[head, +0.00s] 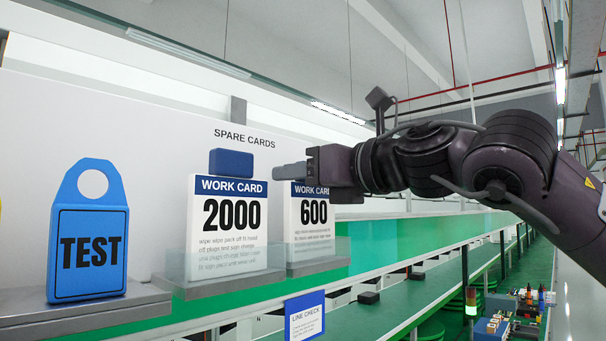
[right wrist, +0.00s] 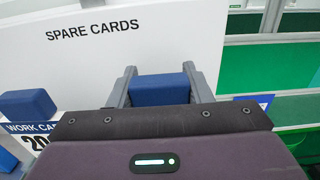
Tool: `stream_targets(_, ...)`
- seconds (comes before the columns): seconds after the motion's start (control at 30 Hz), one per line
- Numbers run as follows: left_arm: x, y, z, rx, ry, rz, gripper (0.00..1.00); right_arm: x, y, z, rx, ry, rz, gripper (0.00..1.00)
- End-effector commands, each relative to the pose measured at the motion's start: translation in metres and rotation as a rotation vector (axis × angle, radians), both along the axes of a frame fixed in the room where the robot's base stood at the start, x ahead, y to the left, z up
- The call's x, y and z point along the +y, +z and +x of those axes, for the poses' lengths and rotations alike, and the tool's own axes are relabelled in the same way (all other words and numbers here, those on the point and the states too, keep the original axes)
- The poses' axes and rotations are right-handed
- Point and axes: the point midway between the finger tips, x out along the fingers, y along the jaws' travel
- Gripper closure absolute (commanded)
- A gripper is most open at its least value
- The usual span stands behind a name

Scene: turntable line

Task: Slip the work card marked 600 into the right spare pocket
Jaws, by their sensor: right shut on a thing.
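The work card marked 600 (head: 311,215) stands upright at the right spare pocket (head: 318,267). Its lower part shows paler, seemingly behind the pocket's clear front. My right gripper (head: 300,172) covers the top right of the card in the head view. In the right wrist view my right gripper (right wrist: 160,86) is shut on the card's blue top block (right wrist: 159,89), one finger on each side. The card's face is hidden in that view. My left gripper is not in view.
The work card marked 2000 (head: 229,215) stands in the pocket just left, with a blue block on top. A blue TEST tag (head: 90,245) stands on a grey ledge further left. A LINE CHECK sign (head: 305,317) hangs below. The white SPARE CARDS board (head: 130,130) stands behind.

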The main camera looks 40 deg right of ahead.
Motion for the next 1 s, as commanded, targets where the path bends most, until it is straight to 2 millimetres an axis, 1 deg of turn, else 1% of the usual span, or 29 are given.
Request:
stream_targets(0.17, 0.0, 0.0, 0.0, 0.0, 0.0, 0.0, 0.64, 0.0, 0.001, 0.0, -0.001, 0.0, 0.0, 0.92)
stream_targets(0.2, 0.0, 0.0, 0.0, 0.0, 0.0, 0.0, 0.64, 0.0, 0.001, 0.0, -0.001, 0.0, 0.0, 0.52)
stream_targets(0.37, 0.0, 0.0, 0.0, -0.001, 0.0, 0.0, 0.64, 0.0, 0.0, 0.0, -0.001, 0.0, 0.0, 0.31)
stream_targets(0.4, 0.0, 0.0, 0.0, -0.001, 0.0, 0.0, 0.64, 0.0, 0.0, 0.0, -0.001, 0.0, 0.0, 0.3)
stream_targets(0.63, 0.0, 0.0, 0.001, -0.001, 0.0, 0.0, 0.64, 0.0, 0.0, 0.0, 0.001, 0.0, 0.0, 0.3)
stream_targets(0.73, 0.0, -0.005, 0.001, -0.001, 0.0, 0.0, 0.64, -0.001, -0.002, -0.006, -0.001, -0.001, -0.001, 0.3)
stream_targets(0.87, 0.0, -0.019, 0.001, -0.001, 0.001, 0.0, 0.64, -0.002, -0.004, -0.025, -0.004, -0.002, -0.001, 0.3)
stream_targets(1.0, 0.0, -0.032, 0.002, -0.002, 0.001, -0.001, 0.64, -0.004, -0.004, -0.05, -0.005, -0.002, -0.001, 0.3)
